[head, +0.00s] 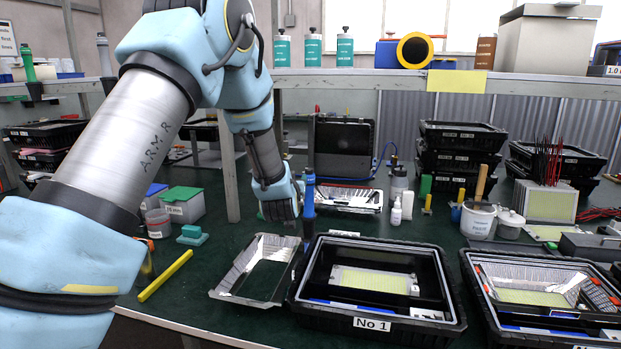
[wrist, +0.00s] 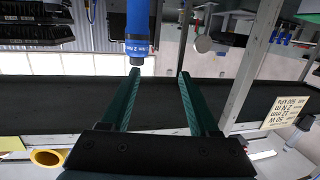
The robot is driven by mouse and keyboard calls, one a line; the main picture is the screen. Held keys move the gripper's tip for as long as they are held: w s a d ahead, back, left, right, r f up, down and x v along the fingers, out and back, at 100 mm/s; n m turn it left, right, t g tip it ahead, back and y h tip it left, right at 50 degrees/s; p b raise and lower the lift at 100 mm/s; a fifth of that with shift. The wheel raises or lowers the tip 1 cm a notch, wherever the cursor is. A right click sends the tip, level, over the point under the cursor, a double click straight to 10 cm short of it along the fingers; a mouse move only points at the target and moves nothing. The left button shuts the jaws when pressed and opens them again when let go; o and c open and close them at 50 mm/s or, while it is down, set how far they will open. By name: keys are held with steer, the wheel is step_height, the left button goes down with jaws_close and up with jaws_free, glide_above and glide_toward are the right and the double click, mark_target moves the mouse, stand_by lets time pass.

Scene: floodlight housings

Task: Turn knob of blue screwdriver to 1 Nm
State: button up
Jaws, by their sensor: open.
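The blue screwdriver (head: 309,190) stands or hangs upright in the head view, just right of my gripper (head: 284,207). In the wrist view the blue screwdriver (wrist: 138,22) comes down from the top edge, with small print on its band and a grey end below. That end is just beyond the tip of the left green finger, not between the fingers. My gripper (wrist: 158,73) is open and empty, its two green fingers apart.
An empty housing frame (head: 226,290) and a black tray marked No 1 (head: 315,311) lie below the screwdriver. A second tray (head: 480,300) is at the right. A yellow stick (head: 165,275) lies at the left. A printed card (wrist: 287,115) appears upside down in the wrist view.

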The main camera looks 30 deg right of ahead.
mark_target(309, 171)
steer(key=shift+t+h, duration=0.5)
steer(key=d, duration=0.4)
steer(key=shift+s, duration=0.35)
steer(key=p+x, duration=0.3)
steer(key=x, duration=0.7)
steer(key=shift+w+d, duration=0.1)
steer(key=shift+d, duration=0.05)
steer(key=shift+c, duration=0.3)
jaws_close()
